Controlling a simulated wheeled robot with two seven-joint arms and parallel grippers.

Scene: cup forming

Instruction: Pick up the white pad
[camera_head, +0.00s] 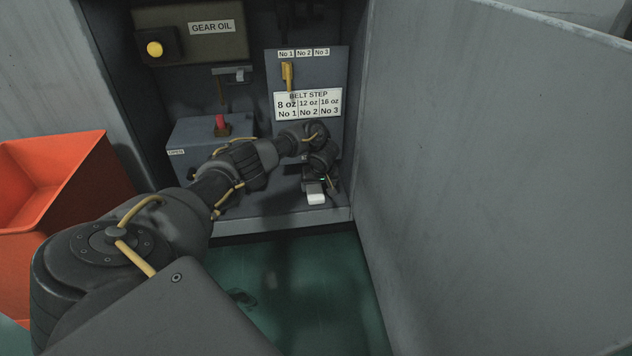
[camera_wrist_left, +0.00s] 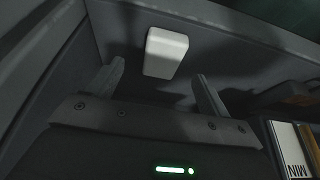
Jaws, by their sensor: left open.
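The white pad (camera_head: 316,198) is a small pale block near the front edge of the cabinet's floor. In the left wrist view the white pad (camera_wrist_left: 166,52) shows as a rounded block between and just beyond the two fingertips. My left gripper (camera_head: 322,184) reaches into the cabinet, just above and behind the pad in the head view. In the left wrist view my left gripper (camera_wrist_left: 159,78) is open, with a gap visible between each finger and the pad. Part of the gripper is hidden behind the wrist in the head view. My right gripper is not in view.
The cabinet holds a box with a red knob (camera_head: 221,122), a yellow lever (camera_head: 287,75) and a belt step label (camera_head: 308,104). A large grey panel (camera_head: 490,170) bounds the right side. An orange bin (camera_head: 75,205) stands at left. Green floor (camera_head: 310,290) is open in front.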

